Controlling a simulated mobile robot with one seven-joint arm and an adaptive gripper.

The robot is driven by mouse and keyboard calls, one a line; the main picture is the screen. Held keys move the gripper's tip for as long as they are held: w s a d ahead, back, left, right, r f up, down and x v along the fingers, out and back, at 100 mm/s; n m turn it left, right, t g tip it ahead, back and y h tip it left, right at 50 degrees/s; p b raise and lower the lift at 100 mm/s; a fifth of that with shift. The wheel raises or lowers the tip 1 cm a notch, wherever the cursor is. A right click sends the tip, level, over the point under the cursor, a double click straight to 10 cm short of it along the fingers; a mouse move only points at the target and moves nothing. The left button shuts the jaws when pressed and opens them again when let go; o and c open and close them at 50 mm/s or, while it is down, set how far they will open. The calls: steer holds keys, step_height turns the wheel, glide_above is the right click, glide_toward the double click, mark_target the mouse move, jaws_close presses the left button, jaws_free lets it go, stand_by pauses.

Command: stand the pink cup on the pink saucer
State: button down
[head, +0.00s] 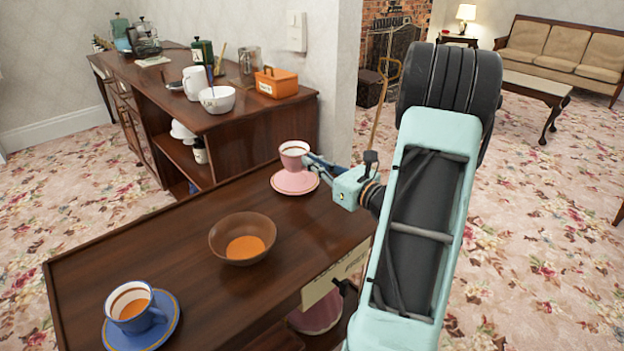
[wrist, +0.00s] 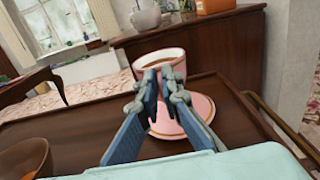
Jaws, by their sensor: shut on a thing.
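The pink cup (head: 293,154) has a white band under its rim and stands about upright over the pink saucer (head: 296,186). I cannot tell whether its base touches the saucer. My gripper (head: 312,162) reaches in from the right and is shut on the cup's near side. In the wrist view the two fingers (wrist: 160,82) close at the wall of the cup (wrist: 172,57) and hide part of it. The saucer (wrist: 206,106) shows below and to the right of the cup there.
A brown bowl (head: 228,246) with orange contents sits mid-table. A blue cup (head: 132,313) on a blue saucer (head: 168,324) is at the near left. The wooden table (head: 180,230) is clear between them. A sideboard (head: 240,135) with kitchenware stands behind.

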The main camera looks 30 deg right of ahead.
mark_target(304, 168)
steer(key=f, duration=0.1)
steer(key=f+b, duration=0.1)
steer(key=f, duration=0.1)
steer(key=w+f, duration=0.1)
steer(key=shift+w+d+f, duration=0.1)
steer(key=shift+d+f, duration=0.15)
steer(key=shift+r, duration=0.1)
steer(key=c, duration=2.6)
jaws_free()
steer(key=shift+f+b, duration=0.25)
steer(key=shift+b, duration=0.05)
steer(key=o, duration=0.5)
steer(key=shift+r, duration=0.1)
